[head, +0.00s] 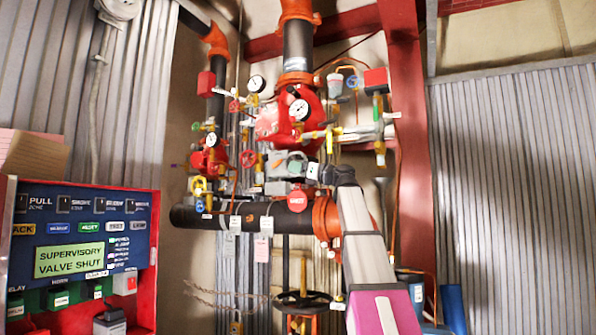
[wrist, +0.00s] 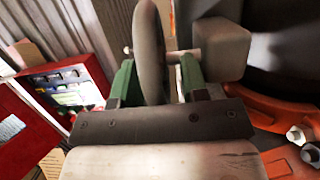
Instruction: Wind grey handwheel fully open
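The grey handwheel (wrist: 151,50) shows in the wrist view as a thick grey rim, seen nearly edge-on. It stands between the two green fingers of my gripper (wrist: 157,78). The fingers are apart, with a gap visible between the rim and the right finger. The left finger is very close to the rim; I cannot tell if it touches. A short pale shaft and a grey housing (wrist: 222,48) are just right of the wheel. In the head view my gripper (head: 320,172) is at the grey gear housing (head: 278,166), and the wheel is hard to make out there.
A red alarm panel (head: 152,240) at left reads "SUPERVISORY VALVE SHUT". Red valves, gauges and thin pipes crowd around my gripper. A black horizontal pipe (head: 262,214) runs below it. A dark handwheel (head: 303,299) is lower down. Corrugated wall (head: 515,190) is at right.

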